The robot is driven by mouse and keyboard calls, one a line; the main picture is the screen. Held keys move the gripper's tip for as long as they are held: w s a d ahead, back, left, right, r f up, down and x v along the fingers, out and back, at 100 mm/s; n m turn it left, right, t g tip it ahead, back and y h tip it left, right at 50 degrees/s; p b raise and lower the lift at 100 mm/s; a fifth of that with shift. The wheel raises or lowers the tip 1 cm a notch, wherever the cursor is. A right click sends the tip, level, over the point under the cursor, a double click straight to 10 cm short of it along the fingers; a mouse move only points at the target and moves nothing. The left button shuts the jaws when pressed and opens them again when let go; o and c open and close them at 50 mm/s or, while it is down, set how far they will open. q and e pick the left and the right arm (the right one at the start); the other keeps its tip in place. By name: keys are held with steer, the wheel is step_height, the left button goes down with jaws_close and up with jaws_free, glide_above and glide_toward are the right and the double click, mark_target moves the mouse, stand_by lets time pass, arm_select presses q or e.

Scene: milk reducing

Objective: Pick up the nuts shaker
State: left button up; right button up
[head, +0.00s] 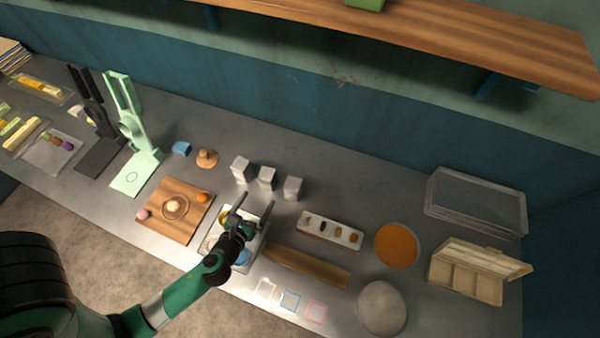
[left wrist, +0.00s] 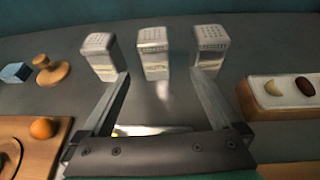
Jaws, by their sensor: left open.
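Three pale shakers with perforated tops stand upright in a row on the grey counter: a left shaker (head: 241,170), a middle shaker (head: 267,178) and a right shaker (head: 293,188). The left wrist view also shows the left one (left wrist: 100,58), the middle one (left wrist: 154,55) and the right one (left wrist: 209,52). My right gripper is not in view.
A wooden board (head: 160,217) with small round items lies left of the gripper. A white tray (head: 312,227) with several small items lies right. A tray partly shows under my gripper. A wooden shelf (head: 440,32) hangs above the back. Counter behind the shakers is clear.

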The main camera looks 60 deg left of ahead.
mark_target(264, 184)
arm_select(q)
steer(key=shift+s+a+f, duration=0.1)
steer(key=shift+a, duration=0.1)
steer(key=x, duration=0.5)
steer(key=shift+a+f, duration=0.1)
steer(key=shift+a, duration=0.35)
steer(key=shift+b+x, duration=0.75)
steer(key=shift+x, duration=2.2)
jaws_close()
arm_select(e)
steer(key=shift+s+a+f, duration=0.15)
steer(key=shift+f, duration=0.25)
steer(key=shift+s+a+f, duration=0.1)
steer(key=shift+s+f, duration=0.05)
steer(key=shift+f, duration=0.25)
